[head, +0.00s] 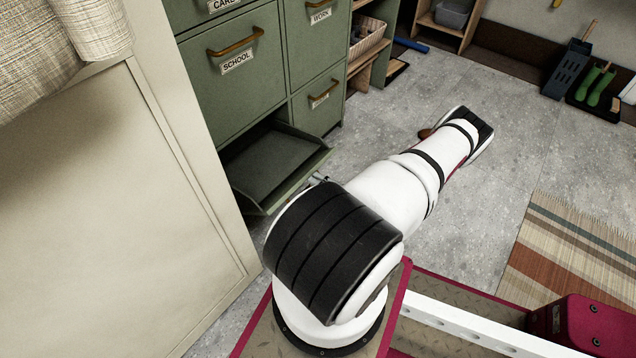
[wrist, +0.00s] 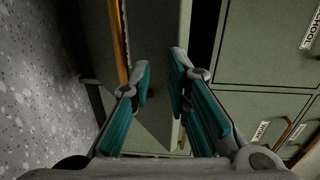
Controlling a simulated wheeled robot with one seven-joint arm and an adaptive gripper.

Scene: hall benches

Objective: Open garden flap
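The green cabinet (head: 232,82) stands at the left of the head view. Its bottom-left flap (head: 268,165) is tilted outward, with a dark opening behind it. I cannot read a label on this flap, so I cannot tell by name that it is the garden one. In the wrist view, my gripper (wrist: 161,82) has its two teal-padded fingers apart at the tilted flap (wrist: 165,35). A wooden handle (wrist: 121,40) runs beside the left finger. I cannot tell whether either finger touches the flap. My arm hides most of the gripper in the head view.
A beige panel (head: 110,190) stands close at left. Grey floor (head: 430,90) is open beyond; a striped rug (head: 575,255) lies at right.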

